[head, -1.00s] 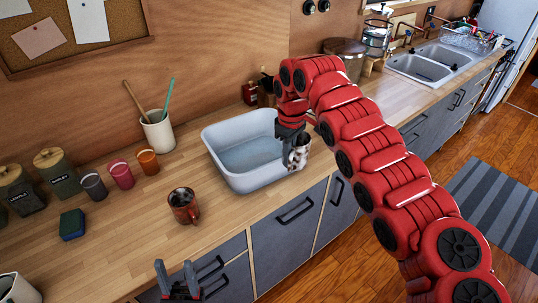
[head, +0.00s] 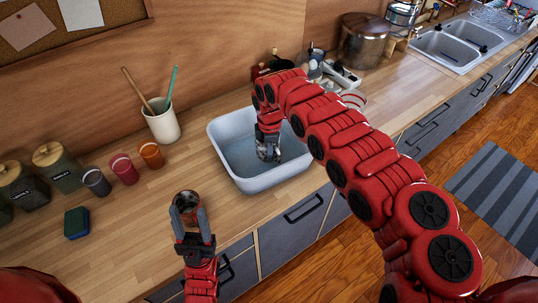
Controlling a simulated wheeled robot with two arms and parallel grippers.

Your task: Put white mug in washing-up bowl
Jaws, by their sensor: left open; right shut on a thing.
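The washing-up bowl (head: 268,184) is a pale grey rectangular tub on the wooden counter, at the middle of the head view. My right gripper (head: 267,146) reaches down over the bowl and is shut on the white mug (head: 271,154). Only a small part of the mug shows, light with dark mottled patches, within the bowl's outline near its right side. Whether it touches the bottom I cannot tell. My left gripper (head: 190,218) is open, its fingers overlapping a brown mug (head: 187,200) in the picture, in front and left of the bowl.
A utensil pot (head: 163,125), orange cup (head: 151,155), magenta cup (head: 124,170), grey cup (head: 97,182), dark canisters and a sponge (head: 77,223) stand to the left. A large metal pot (head: 362,42) and the sink (head: 455,46) are beyond the bowl.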

